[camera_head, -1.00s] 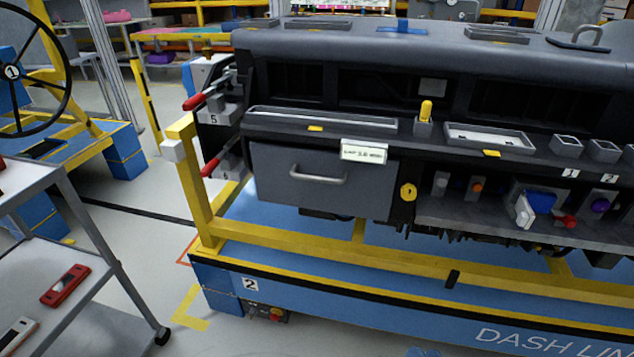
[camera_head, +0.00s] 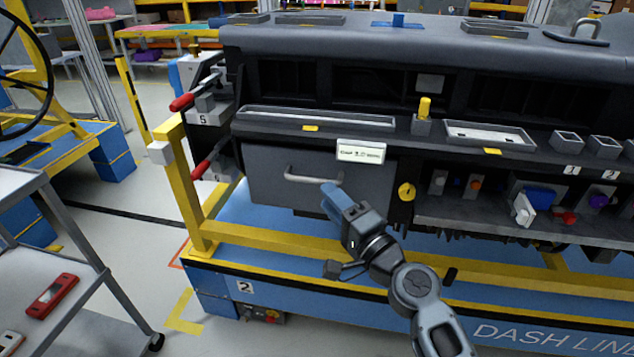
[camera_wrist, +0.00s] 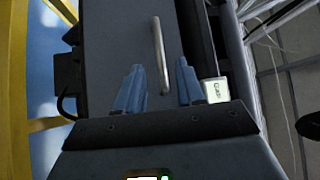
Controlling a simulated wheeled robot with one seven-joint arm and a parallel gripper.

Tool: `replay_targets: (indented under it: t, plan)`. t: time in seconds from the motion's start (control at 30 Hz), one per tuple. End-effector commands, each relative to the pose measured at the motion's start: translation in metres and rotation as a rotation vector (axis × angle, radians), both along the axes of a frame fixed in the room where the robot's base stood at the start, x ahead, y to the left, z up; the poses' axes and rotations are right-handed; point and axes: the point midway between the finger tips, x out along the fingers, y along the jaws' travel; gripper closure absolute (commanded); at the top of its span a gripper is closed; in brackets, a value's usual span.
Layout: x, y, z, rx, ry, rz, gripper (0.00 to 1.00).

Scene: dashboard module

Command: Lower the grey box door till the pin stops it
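The grey box door (camera_head: 270,190) is the closed front panel on the left of the dashboard module, upright, with a silver bar handle (camera_head: 314,178) across its middle. A white label (camera_head: 361,151) is at its upper right corner. My gripper (camera_head: 332,192) is in front of the door, just below and right of the handle. In the wrist view my gripper (camera_wrist: 158,85) has its two blue fingers apart, with the handle (camera_wrist: 160,55) lying ahead between them. The fingers do not close on it. The pin is not clearly seen.
A yellow round knob (camera_head: 406,192) is right of the door. A yellow rail (camera_head: 290,245) runs below it on the blue base. Red-tipped clamps (camera_head: 183,102) stand at the left end. A grey cart (camera_head: 60,270) is at the lower left.

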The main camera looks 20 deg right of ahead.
Motion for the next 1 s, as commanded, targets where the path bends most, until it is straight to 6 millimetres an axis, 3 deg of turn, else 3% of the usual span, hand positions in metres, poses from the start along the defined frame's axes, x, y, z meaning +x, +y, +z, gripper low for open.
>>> replay_targets:
  t: [0.3, 0.7, 1.0]
  plan:
    - [0.043, 0.008, 0.007, -0.002, 0.000, 0.001, 0.62]
    - [0.052, 0.009, 0.007, -0.003, 0.000, -0.001, 0.62]
    - [0.052, 0.009, 0.007, -0.003, 0.000, -0.001, 0.90]
